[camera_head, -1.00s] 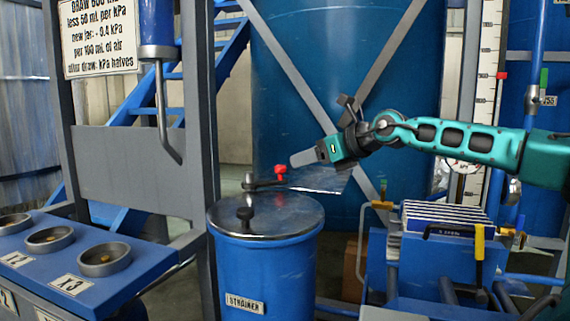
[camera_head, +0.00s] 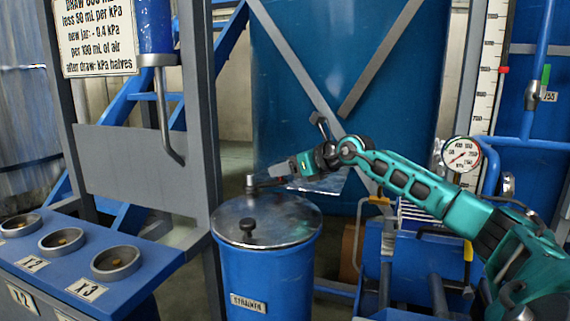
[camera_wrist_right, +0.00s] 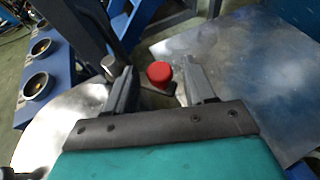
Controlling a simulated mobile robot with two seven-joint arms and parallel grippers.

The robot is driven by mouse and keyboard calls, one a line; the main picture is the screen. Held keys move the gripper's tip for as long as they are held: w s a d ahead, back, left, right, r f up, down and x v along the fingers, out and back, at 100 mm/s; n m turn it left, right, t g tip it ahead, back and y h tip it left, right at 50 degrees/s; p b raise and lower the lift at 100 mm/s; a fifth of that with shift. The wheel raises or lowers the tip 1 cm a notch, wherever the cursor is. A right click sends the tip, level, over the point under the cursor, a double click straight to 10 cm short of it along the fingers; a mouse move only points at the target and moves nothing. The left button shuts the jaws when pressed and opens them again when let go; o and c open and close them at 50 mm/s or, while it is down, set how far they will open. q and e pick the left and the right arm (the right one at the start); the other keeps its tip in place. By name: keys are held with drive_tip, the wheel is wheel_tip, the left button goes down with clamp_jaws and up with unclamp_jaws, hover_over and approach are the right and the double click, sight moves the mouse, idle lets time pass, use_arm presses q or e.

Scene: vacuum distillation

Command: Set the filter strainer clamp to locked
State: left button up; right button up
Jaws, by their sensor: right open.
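The blue strainer drum (camera_head: 268,275) has a label reading STRAINER and a round metal lid (camera_head: 285,215) with a black knob (camera_head: 247,226). The clamp's dark lever (camera_head: 265,183) runs from a metal post (camera_head: 250,181) at the lid's back edge toward the right. Its red knob (camera_wrist_right: 159,73) shows in the right wrist view, between the open fingers of my right gripper (camera_wrist_right: 154,88). I cannot tell whether the fingers touch it. In the head view my right gripper (camera_head: 285,172) covers the knob. My left gripper is not in view.
A blue bench with several round cups (camera_head: 116,261) stands at the left, beside a grey frame (camera_head: 140,168). A blue rack (camera_head: 400,262) stands right of the drum. A large blue tank (camera_head: 345,100) and a pressure gauge (camera_head: 461,154) are behind.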

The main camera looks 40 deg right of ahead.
drive_tip(key=shift+w+a+f, duration=0.1)
drive_tip(key=shift+w, duration=0.2)
clamp_jaws()
idle(0.5)
